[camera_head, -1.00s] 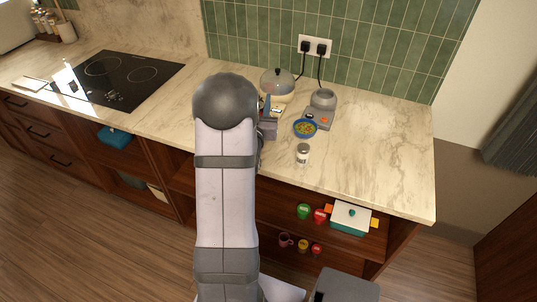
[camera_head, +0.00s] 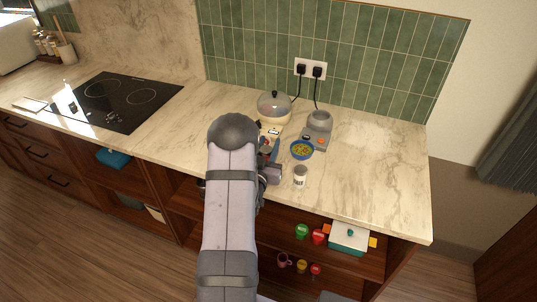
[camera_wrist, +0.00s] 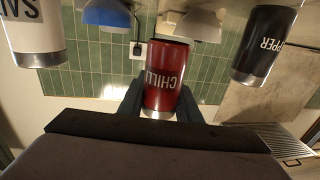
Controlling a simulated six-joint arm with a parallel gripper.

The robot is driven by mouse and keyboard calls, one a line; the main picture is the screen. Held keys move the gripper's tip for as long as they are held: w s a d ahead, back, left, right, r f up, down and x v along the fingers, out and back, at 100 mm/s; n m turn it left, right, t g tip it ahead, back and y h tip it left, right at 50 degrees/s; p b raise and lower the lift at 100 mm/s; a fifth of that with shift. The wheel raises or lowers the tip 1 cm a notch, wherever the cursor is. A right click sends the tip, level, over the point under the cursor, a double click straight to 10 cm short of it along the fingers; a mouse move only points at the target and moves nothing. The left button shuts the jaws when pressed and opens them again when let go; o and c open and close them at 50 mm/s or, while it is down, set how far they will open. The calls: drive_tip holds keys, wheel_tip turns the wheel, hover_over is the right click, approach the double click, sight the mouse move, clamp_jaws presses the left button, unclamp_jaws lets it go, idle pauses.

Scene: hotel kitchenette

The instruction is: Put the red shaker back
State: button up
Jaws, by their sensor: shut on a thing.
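The red shaker (camera_wrist: 165,80), marked CHILLI, is between the dark fingers of my gripper (camera_wrist: 162,103) in the wrist view, which appears upside down. My gripper is shut on it. A white shaker (camera_wrist: 32,35) with dark letters is on the left of that view, and a black pepper shaker (camera_wrist: 265,45) is on the right. Both stand apart from the red one and share its orientation. In the head view my gripper (camera_head: 269,173) is by the counter's front edge, left of the white shaker (camera_head: 300,178). My arm partly hides that area.
A blue bowl (camera_head: 301,151) of colourful food is behind the white shaker. A grey appliance (camera_head: 318,128) and a domed cooker (camera_head: 274,106) stand further back. The counter's right side (camera_head: 375,160) is clear.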

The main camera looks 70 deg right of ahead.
sight(269, 155)
drive_tip(key=shift+f, duration=0.4)
drive_tip(key=shift+f+p, duration=0.55)
drive_tip(key=shift+f, duration=1.3)
drive_tip(key=shift+f, duration=0.1)
drive_tip(key=shift+f+b, duration=0.15)
drive_tip(key=shift+b, duration=0.15)
drive_tip(key=o, duration=1.2)
